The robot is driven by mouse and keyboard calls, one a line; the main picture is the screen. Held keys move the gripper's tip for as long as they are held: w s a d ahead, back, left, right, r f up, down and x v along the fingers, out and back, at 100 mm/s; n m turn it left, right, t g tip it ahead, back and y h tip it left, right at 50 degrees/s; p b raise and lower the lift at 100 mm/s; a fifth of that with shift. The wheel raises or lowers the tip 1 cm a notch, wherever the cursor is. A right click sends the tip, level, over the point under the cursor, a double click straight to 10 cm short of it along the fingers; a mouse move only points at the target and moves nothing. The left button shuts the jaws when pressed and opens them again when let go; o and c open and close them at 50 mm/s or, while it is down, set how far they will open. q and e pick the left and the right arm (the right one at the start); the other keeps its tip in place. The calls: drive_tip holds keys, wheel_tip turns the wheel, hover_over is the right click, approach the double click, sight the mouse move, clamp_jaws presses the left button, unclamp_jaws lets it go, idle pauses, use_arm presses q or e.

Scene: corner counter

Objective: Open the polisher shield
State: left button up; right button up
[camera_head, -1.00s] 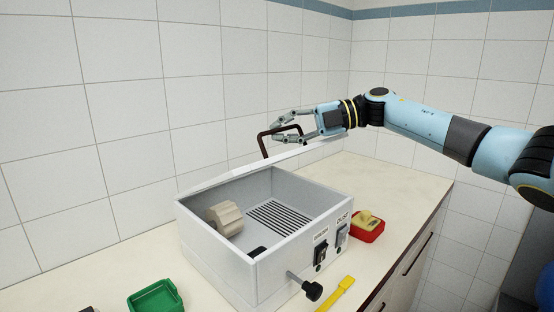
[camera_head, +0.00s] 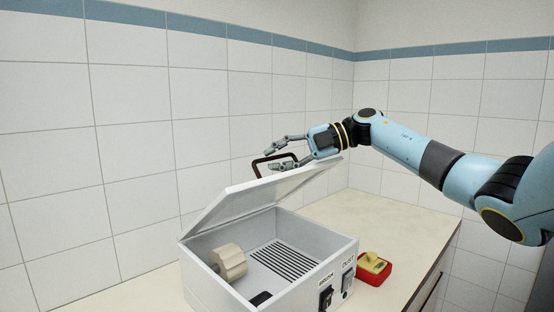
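The polisher (camera_head: 345,262) is a light grey open-topped box on the counter, with a beige wheel (camera_head: 229,262) and a slotted grille inside. Its shield (camera_head: 245,200) is raised and slants up over the box's back. A dark handle (camera_head: 265,160) loops up from the shield's upper edge. My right gripper (camera_head: 274,157) reaches in from the right at the handle. Its two fingers are spread apart, one above the other, with the handle close to or between them; contact is unclear. My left gripper is out of view.
A red tray with a yellow piece (camera_head: 373,268) stands just right of the polisher. Tiled walls (camera_head: 120,120) close off the back and right. The counter (camera_head: 385,215) behind and right of the box is clear.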

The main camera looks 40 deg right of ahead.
drive_tip(key=shift+o, duration=0.9)
drive_tip(key=shift+f, duration=0.1)
drive_tip(key=v, duration=1.2)
drive_tip(key=shift+s, duration=0.1)
